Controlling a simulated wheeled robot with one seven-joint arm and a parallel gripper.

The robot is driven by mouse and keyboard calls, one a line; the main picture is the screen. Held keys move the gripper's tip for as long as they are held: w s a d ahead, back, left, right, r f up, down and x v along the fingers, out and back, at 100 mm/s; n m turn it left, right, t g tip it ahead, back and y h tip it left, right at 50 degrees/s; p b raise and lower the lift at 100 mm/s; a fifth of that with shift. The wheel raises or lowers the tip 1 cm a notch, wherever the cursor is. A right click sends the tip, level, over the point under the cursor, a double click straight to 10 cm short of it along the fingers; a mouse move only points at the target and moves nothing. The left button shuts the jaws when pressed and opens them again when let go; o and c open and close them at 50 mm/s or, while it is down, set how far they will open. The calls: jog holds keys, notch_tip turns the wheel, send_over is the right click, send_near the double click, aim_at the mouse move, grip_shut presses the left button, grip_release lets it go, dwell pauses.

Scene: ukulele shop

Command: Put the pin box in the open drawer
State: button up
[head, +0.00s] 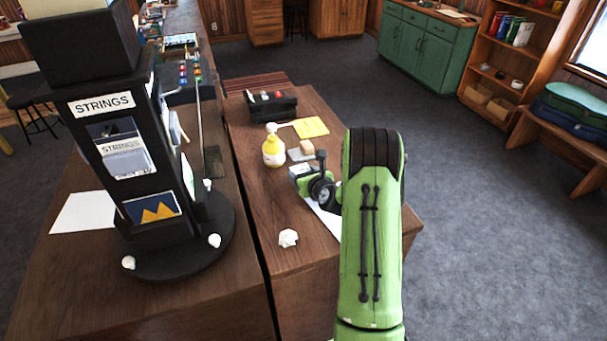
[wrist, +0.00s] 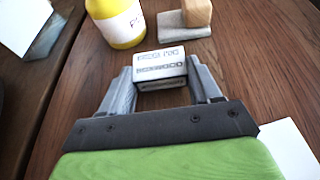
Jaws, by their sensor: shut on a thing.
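The pin box (wrist: 161,66) is a small white box with dark lettering. In the wrist view it sits between the two grey fingers of my gripper (wrist: 160,80), which are shut on its sides. I cannot tell whether the box touches the wooden top or is just above it. No open drawer can be made out in either view.
A yellow bottle (head: 273,150) stands close beyond the box, beside a wooden block on a grey pad (wrist: 184,25). A black caddy (head: 271,105) and yellow paper (head: 310,127) lie farther back. Crumpled paper (head: 288,238) lies nearer. A tall strings stand (head: 118,140) fills the left.

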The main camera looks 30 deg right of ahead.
jog(key=shift+f, duration=0.1)
jog(key=o, duration=1.2)
jog(key=shift+o, duration=0.2)
